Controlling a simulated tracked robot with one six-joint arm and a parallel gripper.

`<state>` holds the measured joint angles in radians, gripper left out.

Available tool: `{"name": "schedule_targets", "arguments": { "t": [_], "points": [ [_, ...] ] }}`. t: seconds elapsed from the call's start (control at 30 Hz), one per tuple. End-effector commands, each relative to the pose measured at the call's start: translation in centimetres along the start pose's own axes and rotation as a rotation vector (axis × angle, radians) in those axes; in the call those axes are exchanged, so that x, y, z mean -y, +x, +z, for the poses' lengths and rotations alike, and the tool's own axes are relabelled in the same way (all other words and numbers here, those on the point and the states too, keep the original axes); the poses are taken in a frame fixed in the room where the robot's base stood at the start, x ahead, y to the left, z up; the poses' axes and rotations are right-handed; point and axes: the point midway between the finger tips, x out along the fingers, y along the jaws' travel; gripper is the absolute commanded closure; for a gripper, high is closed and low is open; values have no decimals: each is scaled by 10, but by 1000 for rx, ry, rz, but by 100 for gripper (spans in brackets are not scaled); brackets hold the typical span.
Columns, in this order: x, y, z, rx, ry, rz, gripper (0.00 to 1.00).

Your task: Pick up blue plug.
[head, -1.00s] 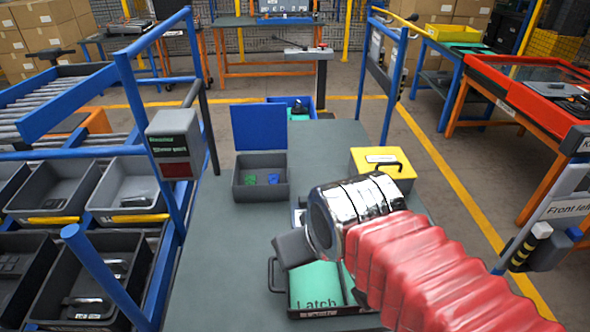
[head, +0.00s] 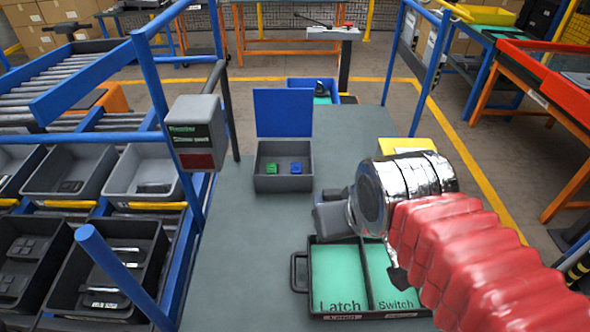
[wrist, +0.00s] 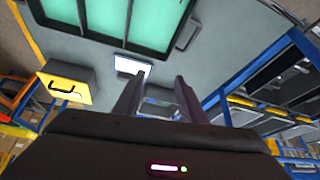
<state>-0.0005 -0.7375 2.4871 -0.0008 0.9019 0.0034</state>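The blue plug (head: 296,167) is a small blue block inside an open grey bin (head: 284,184) with a raised blue lid. A green block (head: 271,168) lies to its left in the same bin. My gripper (head: 333,217) is in front and to the right of the bin, apart from the plug, its fingers partly hidden by the silver wrist. In the wrist view my gripper (wrist: 158,96) has its two dark fingers apart, with nothing clearly held. A pale bluish thing shows between them that I cannot identify. The plug is not clear in the wrist view.
A black tray (head: 301,308) with green compartments marked Latch and Switch lies near my arm. A yellow box (head: 421,147) stands behind the wrist. A grey sign box (head: 195,132) on a blue frame and part bins (head: 145,172) stand left.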

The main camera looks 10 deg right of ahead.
Motion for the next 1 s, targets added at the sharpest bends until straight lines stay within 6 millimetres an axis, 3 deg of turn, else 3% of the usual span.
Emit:
{"name": "schedule_targets", "arguments": {
  "t": [0.17, 0.53, 1.0],
  "points": [
    [-4, 1, -20, 16, 14, 5, 62],
    [-3, 16, -93, 64, 51, 14, 62],
    [0, 66, -181, 122, 98, 31, 62]
  ]
}}
